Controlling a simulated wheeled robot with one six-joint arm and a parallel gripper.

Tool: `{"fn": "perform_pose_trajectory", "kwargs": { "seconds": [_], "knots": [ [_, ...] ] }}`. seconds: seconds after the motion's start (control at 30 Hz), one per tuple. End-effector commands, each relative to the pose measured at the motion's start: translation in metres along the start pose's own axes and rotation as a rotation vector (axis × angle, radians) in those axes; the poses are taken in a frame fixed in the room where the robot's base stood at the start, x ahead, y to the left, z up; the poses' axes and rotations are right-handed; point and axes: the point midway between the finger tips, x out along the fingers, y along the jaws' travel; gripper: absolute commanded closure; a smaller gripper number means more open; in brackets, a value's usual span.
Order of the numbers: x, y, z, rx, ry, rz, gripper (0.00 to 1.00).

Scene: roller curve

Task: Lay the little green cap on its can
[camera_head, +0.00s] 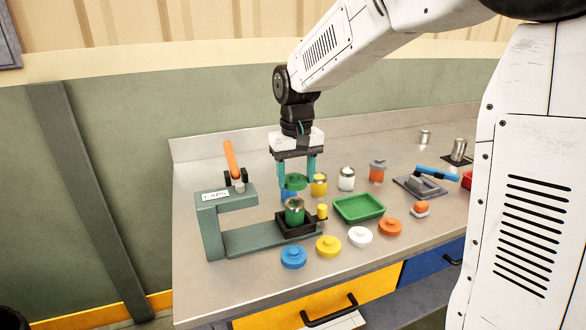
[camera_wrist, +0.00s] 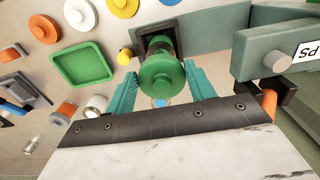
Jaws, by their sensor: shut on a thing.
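The little green cap (camera_head: 294,181) is between the fingers of my gripper (camera_head: 297,176), which is shut on it. In the wrist view the cap (camera_wrist: 161,76) sits between the two teal fingertips (camera_wrist: 160,88). The green can (camera_head: 294,214) stands upright in a black square holder (camera_head: 284,228) on the bench fixture. The cap is held above the can, with a gap between them in the head view. In the wrist view the cap covers part of the can (camera_wrist: 160,42), so I cannot tell whether they are exactly in line.
A green press frame marked CAPS (camera_head: 213,222) with an orange lever (camera_head: 232,158) stands left of the can. A small yellow knob (camera_head: 322,211) is beside the holder. A green tray (camera_head: 337,213), several coloured caps and other cans occupy the bench to the right and front.

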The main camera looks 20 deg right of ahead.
Motion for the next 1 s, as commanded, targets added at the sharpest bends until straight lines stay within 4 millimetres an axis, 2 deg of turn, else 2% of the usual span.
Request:
{"fn": "perform_pose_trajectory", "kwargs": {
  "seconds": [0.3, 0.5, 1.0],
  "knots": [
    [0.030, -0.001, 0.000, -0.002, -0.001, 0.000, 0.67],
    [0.042, -0.003, 0.000, -0.004, 0.000, 0.000, 0.67],
    [0.046, -0.003, 0.000, -0.004, 0.001, 0.000, 0.67]
  ]
}}
